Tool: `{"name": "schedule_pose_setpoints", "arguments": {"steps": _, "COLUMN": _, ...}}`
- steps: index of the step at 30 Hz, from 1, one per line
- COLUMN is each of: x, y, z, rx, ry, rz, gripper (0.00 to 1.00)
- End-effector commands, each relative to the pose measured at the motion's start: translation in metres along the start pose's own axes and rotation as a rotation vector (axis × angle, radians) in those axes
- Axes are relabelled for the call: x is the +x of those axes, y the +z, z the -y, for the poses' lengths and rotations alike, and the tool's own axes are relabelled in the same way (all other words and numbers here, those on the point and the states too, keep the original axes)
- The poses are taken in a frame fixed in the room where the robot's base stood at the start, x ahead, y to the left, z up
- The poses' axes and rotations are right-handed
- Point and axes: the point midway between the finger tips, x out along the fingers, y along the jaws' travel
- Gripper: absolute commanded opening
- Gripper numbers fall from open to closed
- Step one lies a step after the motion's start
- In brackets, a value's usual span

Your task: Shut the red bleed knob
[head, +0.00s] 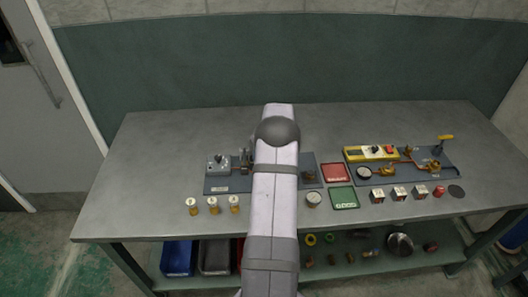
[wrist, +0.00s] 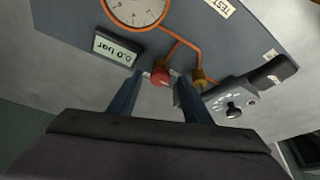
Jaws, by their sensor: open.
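The red bleed knob (wrist: 160,76) shows in the wrist view on a blue-grey panel (wrist: 80,15), close to orange pipework. My gripper (wrist: 158,80) is open, with one dark finger on each side of the knob. The knob lies between the fingertips in the picture; I cannot tell whether either finger touches it. In the head view my arm covers the middle of the left panel (head: 213,187), and the knob is not visible there.
In the wrist view a round gauge (wrist: 135,10), a display reading 0.0 bar (wrist: 117,47), a brass fitting (wrist: 203,78) and a grey dial box (wrist: 232,104) surround the knob.

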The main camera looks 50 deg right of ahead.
Motion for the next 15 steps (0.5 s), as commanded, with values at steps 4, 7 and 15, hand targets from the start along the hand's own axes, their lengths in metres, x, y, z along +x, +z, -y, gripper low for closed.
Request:
{"name": "schedule_pose_setpoints", "arguments": {"steps": 4, "x": 0.0025, "y": -0.0001, "z": 0.0002, "rx": 0.000, "ry": 0.000, "rz": 0.000, "gripper": 0.45}}
{"name": "schedule_pose_setpoints", "arguments": {"steps": 7, "x": 0.0027, "y": 0.0000, "z": 0.0001, "rx": 0.000, "ry": 0.000, "rz": 0.000, "gripper": 0.45}}
{"name": "schedule_pose_setpoints", "arguments": {"steps": 15, "x": 0.0025, "y": 0.0001, "z": 0.0000, "rx": 0.000, "ry": 0.000, "rz": 0.000, "gripper": 0.04}}
